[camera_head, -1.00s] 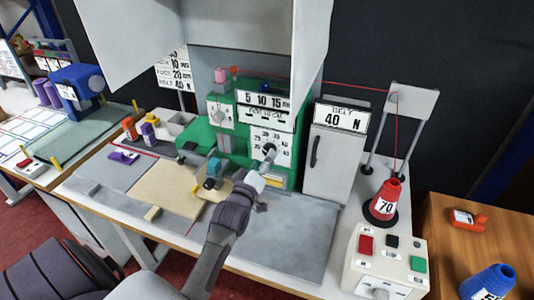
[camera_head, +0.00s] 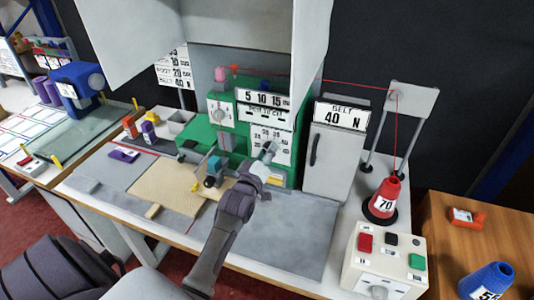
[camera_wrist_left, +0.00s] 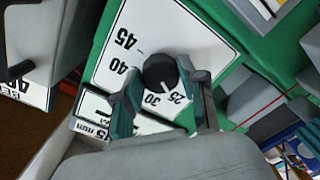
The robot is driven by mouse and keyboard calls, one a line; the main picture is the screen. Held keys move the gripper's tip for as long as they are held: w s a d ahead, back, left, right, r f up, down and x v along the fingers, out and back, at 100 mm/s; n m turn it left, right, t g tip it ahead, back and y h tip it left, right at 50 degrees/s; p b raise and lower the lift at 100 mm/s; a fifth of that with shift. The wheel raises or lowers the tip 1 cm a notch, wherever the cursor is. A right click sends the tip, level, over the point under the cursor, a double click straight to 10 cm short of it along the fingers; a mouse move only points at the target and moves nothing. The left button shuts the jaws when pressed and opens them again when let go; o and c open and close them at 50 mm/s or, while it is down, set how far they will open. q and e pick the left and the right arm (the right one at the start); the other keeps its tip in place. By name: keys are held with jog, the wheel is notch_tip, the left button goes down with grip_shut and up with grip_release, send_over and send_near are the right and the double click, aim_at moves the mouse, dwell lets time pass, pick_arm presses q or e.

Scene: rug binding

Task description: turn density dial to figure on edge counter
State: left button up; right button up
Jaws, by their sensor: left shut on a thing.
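The density dial (camera_wrist_left: 160,72) is a round black knob on a white plate (camera_wrist_left: 112,48) with 25, 30, 40 and 45 readable around it. The knob's pale mark appears to face the 25–30 side. My left gripper (camera_wrist_left: 157,76) has one finger on each side of the knob and is shut on it. In the head view my left gripper (camera_head: 266,156) reaches the white dial plate (camera_head: 283,146) on the green machine (camera_head: 230,141) and covers much of the dial. A display reading 5 10 15 (camera_head: 263,98) sits above. I cannot tell which panel is the edge counter.
A grey cabinet (camera_head: 328,165) with a BELT 40 N sign (camera_head: 341,117) stands right of the machine. A red cone marked 70 (camera_head: 385,197) and a button box (camera_head: 388,258) are further right.

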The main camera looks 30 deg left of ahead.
pick_arm(q)
jog(key=shift+m+p, duration=1.25)
jog(key=shift+m, duration=2.55)
jog(key=o, duration=1.1)
jog(key=shift+o, duration=0.2)
jog(key=v, duration=1.2)
